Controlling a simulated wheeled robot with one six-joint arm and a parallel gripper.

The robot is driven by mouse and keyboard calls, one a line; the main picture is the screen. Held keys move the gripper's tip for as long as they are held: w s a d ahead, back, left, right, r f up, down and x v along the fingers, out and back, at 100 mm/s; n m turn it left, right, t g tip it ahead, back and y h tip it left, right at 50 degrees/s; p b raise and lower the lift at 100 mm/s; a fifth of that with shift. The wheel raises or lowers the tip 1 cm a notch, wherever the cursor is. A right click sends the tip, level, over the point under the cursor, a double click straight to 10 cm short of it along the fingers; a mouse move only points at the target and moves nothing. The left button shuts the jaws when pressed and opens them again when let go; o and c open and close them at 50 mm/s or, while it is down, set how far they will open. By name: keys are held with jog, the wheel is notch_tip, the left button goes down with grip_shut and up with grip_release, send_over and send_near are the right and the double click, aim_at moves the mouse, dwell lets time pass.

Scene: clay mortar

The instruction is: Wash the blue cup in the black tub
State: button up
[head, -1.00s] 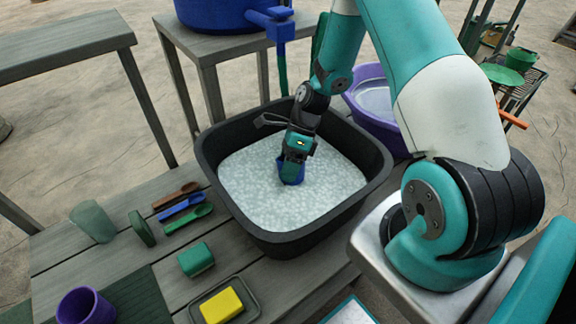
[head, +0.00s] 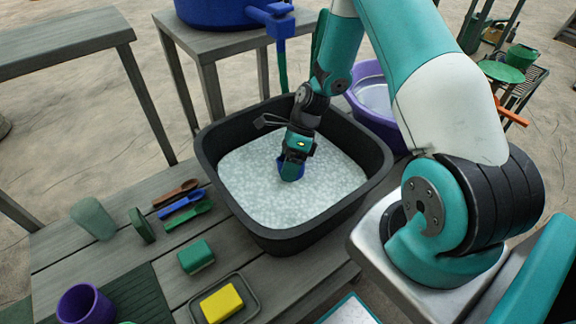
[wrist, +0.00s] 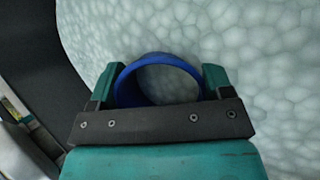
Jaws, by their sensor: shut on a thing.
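The black tub (head: 290,243) stands on the wooden table and holds pale, foamy water (head: 255,185). My gripper (head: 292,168) reaches down into the tub and is shut on the blue cup (head: 297,175). In the head view the cup is mostly hidden by my gripper and sits at the level of the foam. In the wrist view the cup's blue rim (wrist: 160,57) shows between the two teal fingers (wrist: 158,82). Foam is visible inside the rim, and foam surrounds the cup. The cup's lower part is hidden.
A yellow sponge (head: 222,302) lies on a small tray left of the tub's near side, with a green block (head: 196,257) behind it. Spoons (head: 181,205), a greenish tumbler (head: 93,218) and a purple cup (head: 86,304) are further left. A purple basin (head: 372,112) stands behind the tub.

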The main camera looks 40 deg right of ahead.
jog(key=shift+r+p, duration=0.15)
jog(key=shift+p, duration=0.25)
jog(key=shift+w+a+p, duration=0.1)
jog(key=shift+a+p, duration=0.25)
jog(key=shift+a, duration=0.3)
jog(key=shift+s+d, duration=0.25)
jog(key=shift+d, duration=1)
jog(key=shift+w+a+p, duration=0.15)
jog(key=shift+a+p, duration=0.15)
jog(key=shift+a, duration=0.35)
jog(key=shift+w+a+p, duration=0.15)
jog(key=shift+a+p, duration=0.1)
jog(key=shift+a, duration=0.35)
jog(key=shift+s+d, duration=0.15)
jog(key=shift+d, duration=0.5)
jog(key=shift+s+d, duration=0.15)
jog(key=shift+d, duration=0.45)
jog(key=shift+w+a+p, duration=0.25)
jog(key=shift+a+p, duration=0.25)
jog(key=shift+a, duration=0.75)
jog(key=shift+s+d, duration=0.1)
jog(key=shift+d, duration=0.55)
